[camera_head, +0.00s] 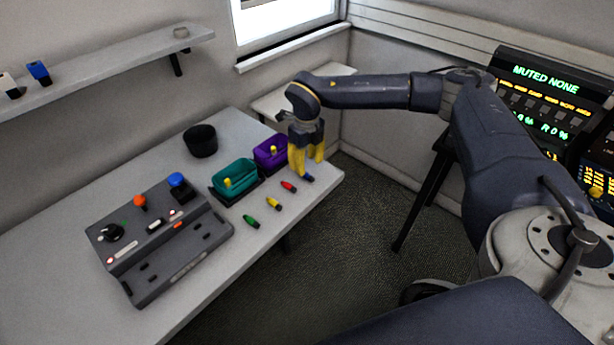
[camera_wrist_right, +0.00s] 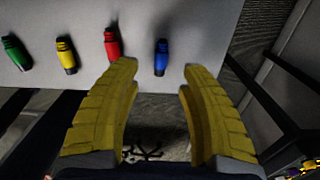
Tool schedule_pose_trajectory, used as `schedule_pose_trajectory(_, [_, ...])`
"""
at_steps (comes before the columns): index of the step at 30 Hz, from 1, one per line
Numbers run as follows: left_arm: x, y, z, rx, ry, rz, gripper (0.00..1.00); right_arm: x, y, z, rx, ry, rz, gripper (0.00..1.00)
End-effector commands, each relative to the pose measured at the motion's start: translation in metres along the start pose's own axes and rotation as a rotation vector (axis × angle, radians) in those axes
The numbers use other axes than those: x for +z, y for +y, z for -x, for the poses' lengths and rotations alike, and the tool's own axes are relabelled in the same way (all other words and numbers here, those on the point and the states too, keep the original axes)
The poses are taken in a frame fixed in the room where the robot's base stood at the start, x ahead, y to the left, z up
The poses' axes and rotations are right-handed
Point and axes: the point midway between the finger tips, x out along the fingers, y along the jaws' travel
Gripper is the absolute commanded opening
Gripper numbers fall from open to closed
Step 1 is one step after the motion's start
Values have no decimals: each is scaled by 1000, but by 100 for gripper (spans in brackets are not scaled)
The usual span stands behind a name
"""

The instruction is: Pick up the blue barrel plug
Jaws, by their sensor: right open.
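The blue barrel plug (camera_head: 308,178) lies on the table near its right end, just below my right gripper (camera_head: 305,167) in the head view. The blue barrel plug (camera_wrist_right: 161,57) also shows in the right wrist view, beyond the fingertips and roughly centred between them. My right gripper (camera_wrist_right: 155,68) has yellow fingers, is open and holds nothing. In the head view its fingers stand over the table edge, close to the plug. I cannot tell from these frames how high they are above it. My left gripper is not in view.
Red (camera_head: 288,187), yellow (camera_head: 273,203) and green (camera_head: 251,221) plugs lie in a row beside the blue one. A purple bin (camera_head: 268,155), a teal bin (camera_head: 232,178), a black cup (camera_head: 201,140) and a grey control box (camera_head: 150,240) stand on the table. The table's right edge is close.

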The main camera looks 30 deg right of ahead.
Motion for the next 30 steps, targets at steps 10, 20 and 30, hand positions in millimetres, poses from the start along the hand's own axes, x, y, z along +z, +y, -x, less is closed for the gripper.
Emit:
schedule_pose_trajectory(10, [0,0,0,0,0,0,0,-1,-1,-22,0,3,0,43])
schedule_pose_trajectory(20, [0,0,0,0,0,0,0,-1,-1,-53,0,1,0,43])
schedule_pose_trajectory(30, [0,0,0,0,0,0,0,-1,-1,-53,0,1,0,28])
